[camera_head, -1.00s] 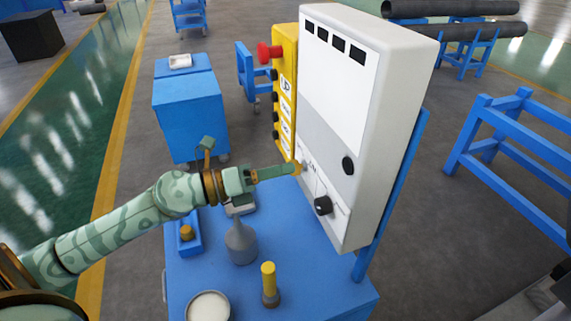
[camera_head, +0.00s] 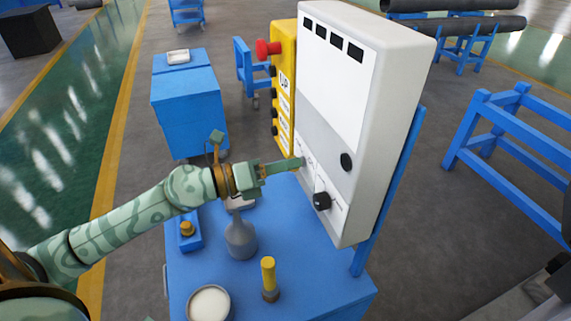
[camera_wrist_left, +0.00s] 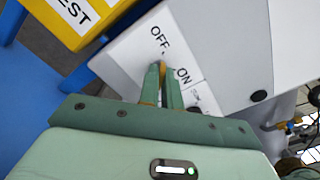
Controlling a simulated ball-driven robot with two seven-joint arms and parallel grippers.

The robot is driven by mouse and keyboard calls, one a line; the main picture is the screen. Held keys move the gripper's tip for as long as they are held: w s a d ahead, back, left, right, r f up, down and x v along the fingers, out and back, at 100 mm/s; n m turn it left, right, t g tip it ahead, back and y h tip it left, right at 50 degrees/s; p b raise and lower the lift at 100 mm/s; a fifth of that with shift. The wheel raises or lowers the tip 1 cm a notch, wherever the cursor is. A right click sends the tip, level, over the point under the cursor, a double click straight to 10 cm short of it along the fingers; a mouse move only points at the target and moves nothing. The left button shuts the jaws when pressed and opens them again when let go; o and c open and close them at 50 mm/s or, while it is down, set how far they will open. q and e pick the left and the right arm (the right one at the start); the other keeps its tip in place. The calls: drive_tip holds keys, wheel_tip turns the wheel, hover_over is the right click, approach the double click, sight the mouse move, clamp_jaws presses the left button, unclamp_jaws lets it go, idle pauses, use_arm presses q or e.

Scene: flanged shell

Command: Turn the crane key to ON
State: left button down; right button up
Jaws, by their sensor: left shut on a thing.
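The crane key (camera_wrist_left: 162,73) is a small yellowish piece between my left fingertips in the left wrist view, mostly hidden by the fingers. It sits at the white lower part of the control box (camera_head: 385,60), with the printed OFF label (camera_wrist_left: 160,37) above it and the ON label (camera_wrist_left: 184,76) to its right. My left gripper (camera_head: 300,162) reaches from the left to the box's front face and is shut on the key. In the head view the fingers hide the key. I cannot tell its exact angle. My right gripper is not in view.
A black knob (camera_head: 322,201) sits right of the fingers. A yellow button panel (camera_head: 285,45) with a red button (camera_head: 268,48) adjoins the box. The blue table (camera_head: 325,290) below carries a grey bottle (camera_head: 240,238), a yellow-topped piece (camera_head: 268,270) and a white-filled bowl (camera_head: 208,304).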

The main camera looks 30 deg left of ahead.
use_arm(q)
drive_tip(key=shift+m, duration=0.3)
drive_tip(key=shift+m+b, duration=2.05)
drive_tip(key=shift+m, duration=6.35)
drive_tip(key=c, duration=1.6)
unclamp_jaws()
